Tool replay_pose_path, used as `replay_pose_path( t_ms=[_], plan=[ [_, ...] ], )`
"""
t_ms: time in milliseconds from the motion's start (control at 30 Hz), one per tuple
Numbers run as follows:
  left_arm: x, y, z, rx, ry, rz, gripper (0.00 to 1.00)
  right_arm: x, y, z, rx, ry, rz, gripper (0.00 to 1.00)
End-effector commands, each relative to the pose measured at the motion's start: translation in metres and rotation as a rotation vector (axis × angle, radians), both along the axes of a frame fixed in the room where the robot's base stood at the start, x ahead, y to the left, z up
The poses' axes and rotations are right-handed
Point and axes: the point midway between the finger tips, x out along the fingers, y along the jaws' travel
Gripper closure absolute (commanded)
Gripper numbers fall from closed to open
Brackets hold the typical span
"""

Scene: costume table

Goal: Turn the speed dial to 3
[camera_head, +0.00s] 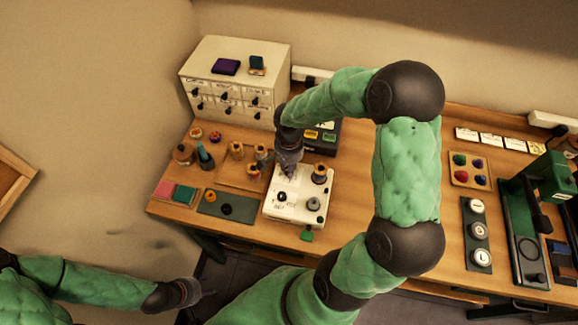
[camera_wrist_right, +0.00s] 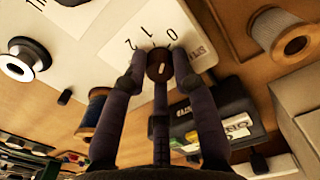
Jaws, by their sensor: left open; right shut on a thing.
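The white machine panel (camera_head: 292,213) lies on the table in the head view, and part of it shows in the wrist view (camera_wrist_right: 95,35). The speed dial (camera_wrist_right: 160,64) is a small dark brown knob with a light mark, beside the printed digits 0, 1 and 2. No 3 is readable, and I cannot tell which digit the mark points to. My right gripper (camera_head: 287,168) is over the panel's upper left, its fingers (camera_wrist_right: 158,78) shut on the dial. In the head view the gripper hides the dial. My left gripper (camera_head: 203,291) is open, off the table at lower left.
A thread spool (camera_head: 320,173) stands at the panel's upper right. A black box (camera_head: 322,138) is behind the panel. A wooden tray with spools (camera_head: 237,150) is to the left. A drawer cabinet (camera_head: 235,82) stands at the back left. My right arm hides the middle of the table.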

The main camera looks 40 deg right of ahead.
Motion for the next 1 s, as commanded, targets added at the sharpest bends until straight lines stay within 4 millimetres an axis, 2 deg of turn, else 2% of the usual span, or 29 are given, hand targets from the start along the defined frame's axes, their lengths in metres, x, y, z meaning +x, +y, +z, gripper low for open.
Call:
replay_pose_path(
  t_ms=[1000],
  plan=[
    [0.0,0.0,0.021,0.0,0.0,0.0,0.51,0.0,0.0,0.001,0.002,0.001,0.964,1.0]
  ],
)
